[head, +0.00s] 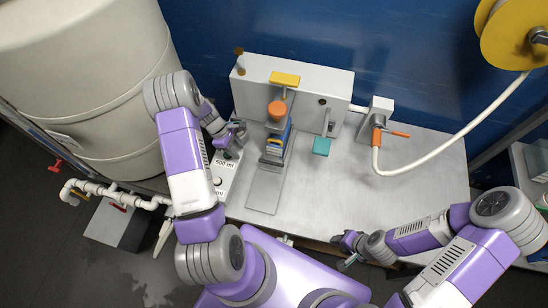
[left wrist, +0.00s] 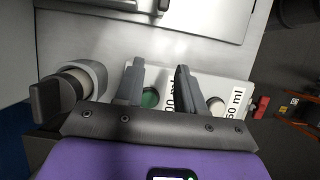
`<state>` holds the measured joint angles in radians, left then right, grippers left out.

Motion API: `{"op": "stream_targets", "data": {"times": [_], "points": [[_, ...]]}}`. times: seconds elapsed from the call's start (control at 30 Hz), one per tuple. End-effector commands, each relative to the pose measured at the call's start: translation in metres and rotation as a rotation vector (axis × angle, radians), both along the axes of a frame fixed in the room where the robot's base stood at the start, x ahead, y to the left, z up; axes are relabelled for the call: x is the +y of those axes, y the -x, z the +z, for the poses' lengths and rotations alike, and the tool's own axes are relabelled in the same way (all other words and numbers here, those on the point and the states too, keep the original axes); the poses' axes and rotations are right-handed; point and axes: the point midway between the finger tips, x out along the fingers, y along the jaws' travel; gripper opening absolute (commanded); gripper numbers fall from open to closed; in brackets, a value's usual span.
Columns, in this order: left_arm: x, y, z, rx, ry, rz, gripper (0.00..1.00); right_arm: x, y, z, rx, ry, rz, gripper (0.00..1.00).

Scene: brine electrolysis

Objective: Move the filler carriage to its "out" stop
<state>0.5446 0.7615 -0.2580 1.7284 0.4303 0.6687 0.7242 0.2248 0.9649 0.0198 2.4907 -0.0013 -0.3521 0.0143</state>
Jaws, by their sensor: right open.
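The filler stands mid-bench in the head view, with an orange round cap (head: 277,109) and a stack of blue and yellow parts (head: 276,148). A flat metal slide plate (head: 265,189) runs from it towards me. I cannot tell which part is the carriage. My left gripper (head: 232,140) is left of the filler, over a white button panel (head: 226,172). In the left wrist view its fingers (left wrist: 160,66) are apart with nothing held; a green button (left wrist: 150,98) shows between them. My right gripper (head: 347,248) is open and empty at the bench's front edge.
A grey backboard (head: 330,88) stands behind the filler. A teal block (head: 321,146) lies right of it. An orange-handled valve (head: 381,132) with a white hose (head: 440,150) is further right. A large beige tank (head: 90,90) stands left.

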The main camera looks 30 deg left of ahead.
Motion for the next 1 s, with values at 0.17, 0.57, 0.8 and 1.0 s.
{"op": "stream_targets", "data": {"times": [0.17,0.57,0.8,1.0], "points": [[0.0,0.0,-0.031,-0.001,0.0,-0.002,0.38,0.0,0.0,-0.03,0.0,0.0,0.0,0.43],[-0.029,-0.007,-0.037,-0.001,0.001,-0.007,0.38,0.0,0.0,-0.034,0.0,0.0,0.0,0.43],[-0.079,-0.019,-0.037,-0.001,0.001,-0.009,0.38,0.0,0.0,-0.03,-0.001,0.0,0.0,0.43],[-0.112,-0.027,-0.038,0.0,0.001,-0.005,0.38,0.0,0.0,-0.027,-0.001,0.0,0.0,0.43]]}}
